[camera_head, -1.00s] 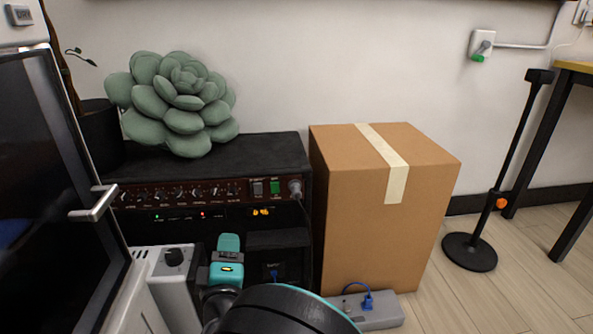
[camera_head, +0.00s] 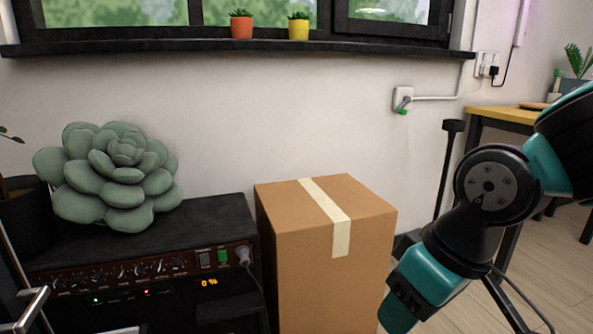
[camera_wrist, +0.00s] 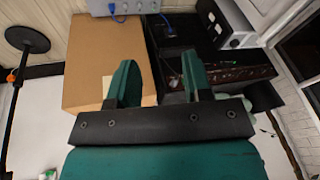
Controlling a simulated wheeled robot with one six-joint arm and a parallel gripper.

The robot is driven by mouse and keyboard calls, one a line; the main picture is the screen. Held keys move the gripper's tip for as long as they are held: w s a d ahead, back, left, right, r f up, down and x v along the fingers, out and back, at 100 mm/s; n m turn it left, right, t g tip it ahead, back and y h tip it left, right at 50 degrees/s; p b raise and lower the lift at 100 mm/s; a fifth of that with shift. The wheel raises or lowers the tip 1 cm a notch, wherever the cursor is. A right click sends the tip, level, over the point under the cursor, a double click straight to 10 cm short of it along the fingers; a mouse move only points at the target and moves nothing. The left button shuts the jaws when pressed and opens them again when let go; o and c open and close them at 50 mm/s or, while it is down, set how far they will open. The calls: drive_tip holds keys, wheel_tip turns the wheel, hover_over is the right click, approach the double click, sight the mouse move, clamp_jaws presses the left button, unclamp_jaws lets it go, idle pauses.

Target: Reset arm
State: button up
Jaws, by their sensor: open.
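My arm, teal and black, is raised on the right side of the head view. My gripper (camera_wrist: 156,82) shows in the wrist view with its two teal fingers spread apart and nothing between them. In that view the fingers stand in front of the cardboard box and the black amplifier, apparently above them. In the head view the fingertips cannot be made out.
A taped cardboard box (camera_head: 293,235) stands beside a black amplifier (camera_head: 215,215), which bears a green succulent-shaped cushion (camera_head: 118,180). A black stand (camera_head: 447,170) and a yellow-topped table (camera_head: 505,114) are at the right. A grey power strip (camera_wrist: 120,8) lies on the floor.

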drive_tip(key=s+d+r+g+y+p, duration=0.1)
drive_tip(key=s+d+r+g+p, duration=0.2)
drive_tip(key=s, duration=0.5)
wheel_tip(320, 180, up, 37)
drive_tip(key=a+t+p, duration=0.1)
drive_tip(key=p, duration=3.4)
drive_tip(key=shift+w, duration=0.3)
drive_tip(key=shift+a+r, duration=0.1)
